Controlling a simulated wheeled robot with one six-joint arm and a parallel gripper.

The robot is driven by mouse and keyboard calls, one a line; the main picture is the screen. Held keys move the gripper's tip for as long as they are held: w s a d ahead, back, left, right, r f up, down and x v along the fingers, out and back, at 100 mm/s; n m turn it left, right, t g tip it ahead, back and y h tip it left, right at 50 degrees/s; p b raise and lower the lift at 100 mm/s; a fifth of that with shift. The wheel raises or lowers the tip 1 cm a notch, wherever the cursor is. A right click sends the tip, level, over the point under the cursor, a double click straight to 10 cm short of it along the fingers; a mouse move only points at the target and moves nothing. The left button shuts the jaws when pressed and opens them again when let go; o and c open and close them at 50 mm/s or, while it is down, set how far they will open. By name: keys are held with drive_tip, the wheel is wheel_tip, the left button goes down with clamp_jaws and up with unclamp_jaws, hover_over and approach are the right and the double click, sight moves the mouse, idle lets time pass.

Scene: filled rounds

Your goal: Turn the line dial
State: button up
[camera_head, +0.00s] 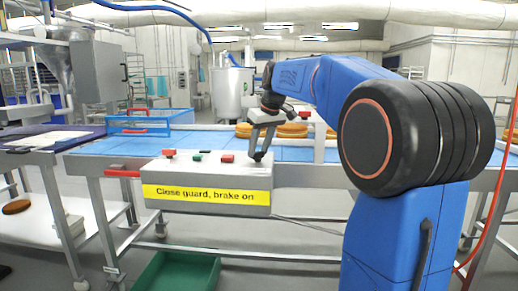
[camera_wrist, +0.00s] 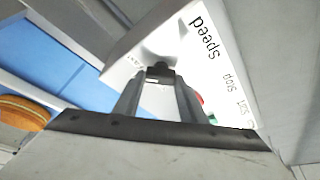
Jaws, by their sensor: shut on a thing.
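The line dial (camera_wrist: 160,72) is a small dark knob on the white top of the control box, near the printed word "Speed" in the wrist view. My gripper (camera_wrist: 158,82) is shut on the dial, one finger on each side of it. In the head view my gripper (camera_head: 258,157) reaches down onto the right end of the grey control box (camera_head: 160,178), and its fingers hide the dial. The dial's pointer setting cannot be read.
The box top also carries a red button (camera_head: 228,158), a green button (camera_head: 197,157) and another red one (camera_head: 169,153). A blue conveyor (camera_head: 110,147) runs behind it with round baked goods (camera_head: 292,130). A green crate (camera_head: 175,272) sits on the floor below.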

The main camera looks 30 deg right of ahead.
drive_tip(key=shift+m+h, duration=0.6)
drive_tip(key=shift+m, duration=0.9)
drive_tip(key=o, duration=1.1)
drive_tip(key=shift+c, duration=0.2)
drive_tip(key=shift+a+r, duration=0.1)
drive_tip(key=v, duration=1.7)
drive_tip(key=shift+s, duration=0.15)
